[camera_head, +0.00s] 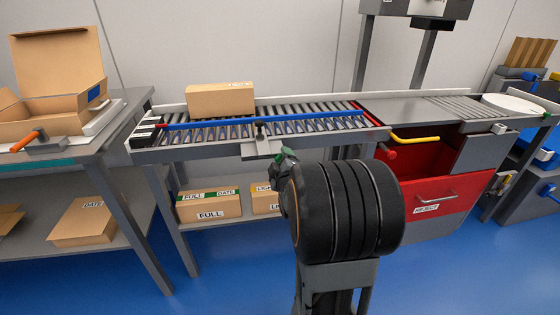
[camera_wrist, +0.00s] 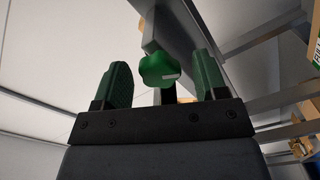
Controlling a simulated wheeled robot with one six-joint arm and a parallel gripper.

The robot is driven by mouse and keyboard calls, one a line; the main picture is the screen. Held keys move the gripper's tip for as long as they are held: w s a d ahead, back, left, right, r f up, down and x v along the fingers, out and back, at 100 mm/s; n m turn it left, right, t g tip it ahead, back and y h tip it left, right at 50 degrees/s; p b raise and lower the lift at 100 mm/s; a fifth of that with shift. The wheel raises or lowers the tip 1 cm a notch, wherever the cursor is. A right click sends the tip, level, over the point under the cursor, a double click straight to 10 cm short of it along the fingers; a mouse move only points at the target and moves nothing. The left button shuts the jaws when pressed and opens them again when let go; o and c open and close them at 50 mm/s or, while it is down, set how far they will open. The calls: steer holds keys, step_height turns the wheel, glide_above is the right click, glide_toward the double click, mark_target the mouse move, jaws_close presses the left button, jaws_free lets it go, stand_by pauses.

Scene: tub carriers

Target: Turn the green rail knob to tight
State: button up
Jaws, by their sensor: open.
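The green rail knob (camera_wrist: 158,68) shows in the wrist view, lobed, with a pale pointer mark toward its lower right. It sits under a grey metal bar or frame edge. My gripper (camera_wrist: 161,60) is open, with one green finger on each side of the knob and a visible gap on both sides. In the head view my arm hides most of the gripper, and a small green bit (camera_head: 288,153) shows at its edge; I cannot tell whether it is finger or knob. The blue rail (camera_head: 220,122) runs along the roller conveyor. The tight marking cannot be read.
A cardboard box (camera_head: 220,99) stands on the conveyor behind the blue rail. A grey bracket plate (camera_head: 262,149) juts from the conveyor's front edge. A red reject bin (camera_head: 430,205) is below right, a yellow handle (camera_head: 415,138) above it. Boxes sit on the lower shelf. Blue floor lies open in front.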

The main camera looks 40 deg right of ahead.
steer(key=shift+c, duration=0.5)
steer(key=c, duration=0.8)
steer(key=m+b, duration=0.6)
steer(key=m, duration=0.4)
steer(key=shift+r+m, duration=0.1)
steer(key=shift+m, duration=0.5)
steer(key=o, duration=0.9)
